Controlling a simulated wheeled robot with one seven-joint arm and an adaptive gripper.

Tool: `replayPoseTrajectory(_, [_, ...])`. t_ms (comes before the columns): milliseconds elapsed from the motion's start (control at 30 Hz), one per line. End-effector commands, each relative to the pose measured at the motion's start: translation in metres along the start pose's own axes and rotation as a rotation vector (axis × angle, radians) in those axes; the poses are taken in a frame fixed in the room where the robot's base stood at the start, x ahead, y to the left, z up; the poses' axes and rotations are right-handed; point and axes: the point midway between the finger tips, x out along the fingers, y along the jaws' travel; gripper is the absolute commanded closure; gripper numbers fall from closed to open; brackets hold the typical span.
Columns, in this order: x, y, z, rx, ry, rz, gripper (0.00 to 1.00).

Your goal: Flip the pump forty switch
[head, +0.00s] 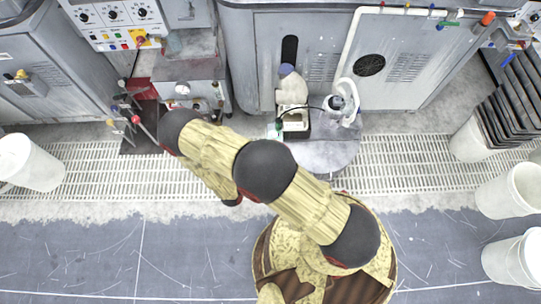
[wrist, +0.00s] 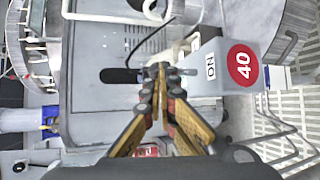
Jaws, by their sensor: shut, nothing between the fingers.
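In the wrist view a pale box (wrist: 208,62) carries a red round label with a white 40 (wrist: 242,65) and the word ON, turned on its side. My gripper (wrist: 160,70) is shut and empty, with its fingertips together just left of the box's ON face. I cannot tell whether the tips touch the box. The switch lever itself is not clearly seen; the fingers may cover it. In the head view my gripper is hidden beneath my arm, and a small light-coloured pump unit (head: 295,121) with a bottle and cable stands on a round grey stand.
Around the box in the wrist view are a pale hose (wrist: 110,18), a black cable and a metal grating (wrist: 288,115). In the head view white buckets (head: 28,163) stand at both sides, and grey machines line the back.

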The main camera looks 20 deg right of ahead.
Motion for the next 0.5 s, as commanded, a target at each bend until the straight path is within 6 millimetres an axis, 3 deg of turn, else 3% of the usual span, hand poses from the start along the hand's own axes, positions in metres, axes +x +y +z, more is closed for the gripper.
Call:
replayPoseTrajectory(100, [0.005, 0.01, -0.003, -0.052, -0.002, -0.09, 1.0])
replayPoseTrajectory(500, [0.021, 0.013, -0.013, -0.189, 0.0, -0.291, 1.0])
